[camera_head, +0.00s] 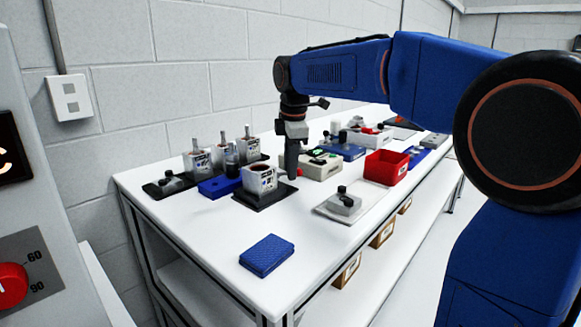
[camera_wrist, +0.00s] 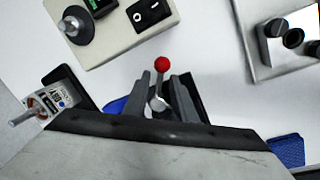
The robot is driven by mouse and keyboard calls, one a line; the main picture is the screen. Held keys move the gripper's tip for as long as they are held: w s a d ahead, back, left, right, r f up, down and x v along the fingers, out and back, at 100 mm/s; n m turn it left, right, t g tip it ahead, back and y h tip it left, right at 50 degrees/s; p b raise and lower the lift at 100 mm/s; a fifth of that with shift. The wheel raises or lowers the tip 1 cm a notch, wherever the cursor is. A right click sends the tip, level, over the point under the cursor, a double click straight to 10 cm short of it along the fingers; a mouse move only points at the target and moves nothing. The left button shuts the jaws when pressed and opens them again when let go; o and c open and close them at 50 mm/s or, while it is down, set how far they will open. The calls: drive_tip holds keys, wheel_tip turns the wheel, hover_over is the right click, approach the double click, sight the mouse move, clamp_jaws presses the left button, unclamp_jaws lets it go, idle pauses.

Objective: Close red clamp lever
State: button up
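The red ball (camera_wrist: 161,63) of the clamp lever shows in the wrist view, on a thin metal shaft that runs down between my gripper's fingers. My gripper (camera_wrist: 161,85) has its two dark fingers apart, one on each side of the shaft. I cannot tell whether either finger touches it. The lever cannot be made out in the head view. The clamp's lower part is mostly hidden by my gripper in the wrist view.
A beige switch box (camera_head: 320,167) stands behind my gripper. A white tray with a metal block (camera_head: 345,203) lies to the right, near a red bin (camera_head: 386,167). Shafted motors (camera_head: 197,162) stand at the left. A folded blue cloth (camera_head: 267,254) lies in front, with bare table around it.

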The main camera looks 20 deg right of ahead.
drive_tip(key=shift+f, duration=0.1)
clamp_jaws()
idle(1.4)
